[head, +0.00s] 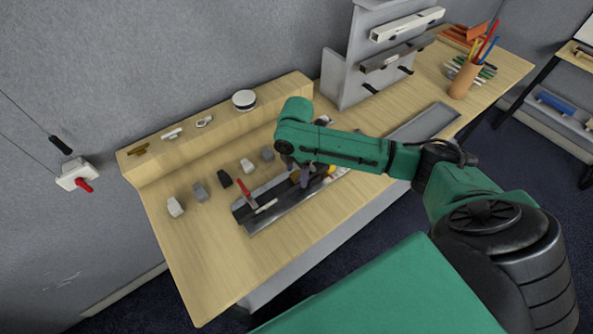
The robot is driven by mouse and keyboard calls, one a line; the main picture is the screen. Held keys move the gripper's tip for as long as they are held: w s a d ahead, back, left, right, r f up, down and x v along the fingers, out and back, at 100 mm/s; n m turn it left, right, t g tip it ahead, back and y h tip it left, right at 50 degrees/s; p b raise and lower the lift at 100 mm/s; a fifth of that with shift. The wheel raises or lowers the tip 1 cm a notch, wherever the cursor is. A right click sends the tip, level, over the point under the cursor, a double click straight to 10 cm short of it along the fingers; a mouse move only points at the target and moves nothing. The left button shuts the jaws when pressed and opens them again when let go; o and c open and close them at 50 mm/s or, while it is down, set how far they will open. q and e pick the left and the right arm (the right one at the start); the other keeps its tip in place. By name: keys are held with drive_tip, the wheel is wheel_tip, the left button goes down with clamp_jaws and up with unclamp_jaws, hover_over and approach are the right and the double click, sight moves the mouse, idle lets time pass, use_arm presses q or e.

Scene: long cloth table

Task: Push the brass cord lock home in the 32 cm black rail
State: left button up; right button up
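A black rail (277,197) lies in a long grey tray on the wooden table, partly hidden under my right arm. My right gripper (303,181) points down over the rail. Its fingertips are small and partly covered by the arm, so I cannot tell how far they are apart. A small brass-coloured piece (295,175) shows between or just beside the fingers at the rail; I cannot tell whether it is gripped or seated. Another brass-coloured piece (137,150) lies on the raised back ledge. My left gripper is not in view.
Several grey, white and black blocks (200,191) lie behind the tray. A white round tin (244,98) sits on the ledge. A grey rack (352,75) and pencil cup (464,80) stand farther right. The table's front left is clear.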

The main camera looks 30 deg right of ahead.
sight(296, 174)
wheel_tip(296, 174, up, 15)
drive_tip(key=b, duration=0.2)
drive_tip(key=shift+f+b, duration=0.2)
drive_tip(key=shift+b, duration=0.15)
idle(0.4)
